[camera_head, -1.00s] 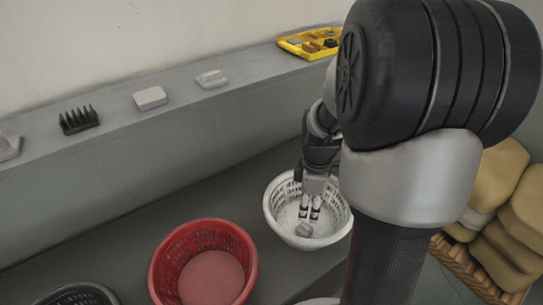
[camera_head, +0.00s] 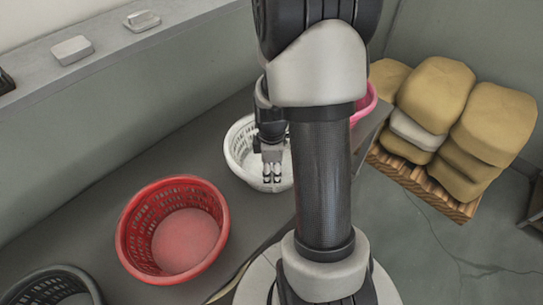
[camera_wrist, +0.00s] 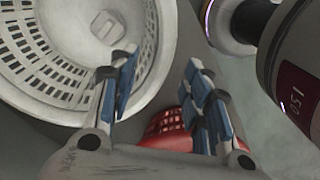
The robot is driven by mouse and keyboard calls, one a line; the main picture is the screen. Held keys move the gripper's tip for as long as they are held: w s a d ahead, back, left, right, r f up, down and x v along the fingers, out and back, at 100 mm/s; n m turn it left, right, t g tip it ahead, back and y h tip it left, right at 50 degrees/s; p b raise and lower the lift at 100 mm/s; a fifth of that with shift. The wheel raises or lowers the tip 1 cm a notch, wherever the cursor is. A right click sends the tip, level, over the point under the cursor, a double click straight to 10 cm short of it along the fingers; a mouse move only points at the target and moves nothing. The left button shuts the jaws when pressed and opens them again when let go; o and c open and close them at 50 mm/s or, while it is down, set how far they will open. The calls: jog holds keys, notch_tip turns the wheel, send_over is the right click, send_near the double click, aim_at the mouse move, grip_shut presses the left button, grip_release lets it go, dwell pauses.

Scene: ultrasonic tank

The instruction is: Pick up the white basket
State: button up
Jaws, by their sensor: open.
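The white basket (camera_head: 236,158) stands upright on the grey bench in the head view, partly hidden by my arm. In the wrist view the white basket (camera_wrist: 52,78) fills the upper left, with slotted walls. A small pale block (camera_wrist: 107,27) lies inside it. My gripper (camera_head: 272,179) points down at the basket's near rim in the head view. In the wrist view my gripper (camera_wrist: 165,78) is open and empty. One finger overlaps the basket's rim and the other appears outside it. I cannot tell whether either finger touches the rim.
A red basket (camera_head: 126,238) stands left of the white one, with a dark basket (camera_head: 18,291) farther left. A pink basket (camera_head: 369,103) is partly hidden behind my arm. A ledge (camera_head: 105,40) runs behind the bench. Stacked sacks (camera_head: 436,93) rest on a pallet at right.

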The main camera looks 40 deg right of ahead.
aim_at(272, 180)
notch_tip(272, 180, down, 5)
jog(key=shift+s+r+b, duration=0.15)
jog(key=shift+r+b, duration=0.05)
jog(key=shift+b, duration=0.75)
jog(key=shift+r, duration=0.1)
jog(key=shift+c, duration=0.5)
grip_shut()
